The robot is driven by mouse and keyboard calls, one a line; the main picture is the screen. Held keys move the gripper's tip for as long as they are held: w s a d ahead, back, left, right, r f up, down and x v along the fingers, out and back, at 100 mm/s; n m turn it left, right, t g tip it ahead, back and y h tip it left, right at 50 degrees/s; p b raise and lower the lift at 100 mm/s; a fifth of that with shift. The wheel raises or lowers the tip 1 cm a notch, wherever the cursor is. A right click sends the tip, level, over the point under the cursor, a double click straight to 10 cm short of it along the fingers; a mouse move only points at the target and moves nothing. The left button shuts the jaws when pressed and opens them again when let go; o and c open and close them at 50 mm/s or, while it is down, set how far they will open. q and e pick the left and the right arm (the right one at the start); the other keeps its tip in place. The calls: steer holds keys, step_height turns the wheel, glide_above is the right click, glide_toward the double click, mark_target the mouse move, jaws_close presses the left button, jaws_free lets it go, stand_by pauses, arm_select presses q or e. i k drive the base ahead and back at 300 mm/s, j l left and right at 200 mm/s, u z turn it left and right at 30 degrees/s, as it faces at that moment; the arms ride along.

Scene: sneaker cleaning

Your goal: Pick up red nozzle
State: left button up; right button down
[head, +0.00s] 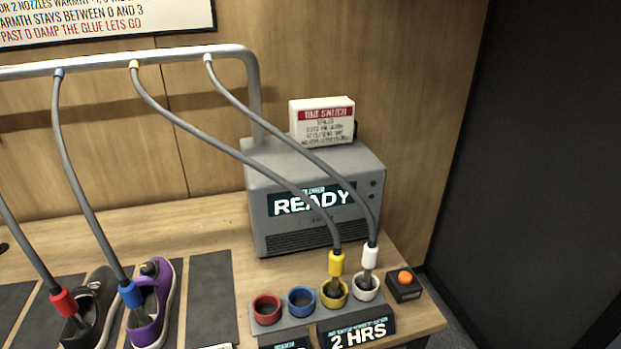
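The red nozzle (63,302) hangs at the end of a grey hose that comes in from the left. Its dark tip points down into the opening of a dark grey shoe (96,312) at the lower left. The blue nozzle (131,294) sits the same way in a purple shoe (165,283) just to the right. The red-ringed holder cup (267,309) stands empty on the rack. Neither of my grippers is in view.
The yellow nozzle (336,264) and white nozzle (370,256) stand in their cups, beside an empty blue cup (301,302). A grey blower (315,203) reading "READY" stands behind. A metal rail (160,56) carries the hoses. An orange button (405,278) is at the right.

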mark_target(61, 298)
steer(key=u, duration=1.7)
